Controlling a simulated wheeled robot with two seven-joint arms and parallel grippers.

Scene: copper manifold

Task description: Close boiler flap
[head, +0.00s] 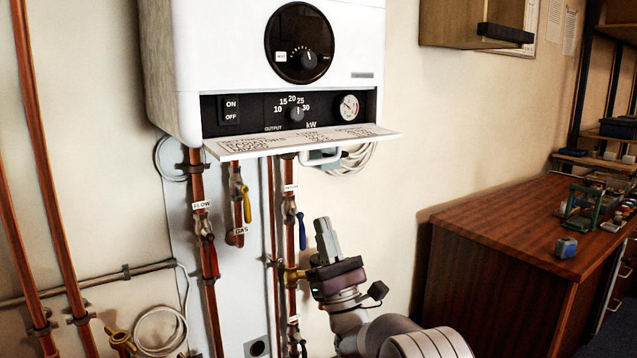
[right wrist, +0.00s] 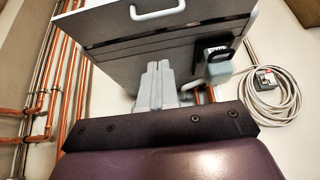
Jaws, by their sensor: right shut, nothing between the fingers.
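The boiler flap (head: 300,142) is a white panel with printed text, hinged below the control panel of the white boiler (head: 225,60). It is folded down, lying roughly level and sticking out towards me. My right gripper (head: 325,226) is below the flap and a little right of its middle, pointing up, shut and empty, apart from the flap. In the right wrist view, the shut fingers (right wrist: 155,72) point up at the dark underside of the boiler, and a white handle (right wrist: 157,12) shows at the top. My left gripper is not in view.
Copper pipes with yellow, red and blue valve levers (head: 301,230) run down the wall just left of my right gripper. A coiled grey cable (right wrist: 270,95) hangs beside the boiler. A wooden bench (head: 520,225) stands at right; a cabinet (head: 465,25) hangs above.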

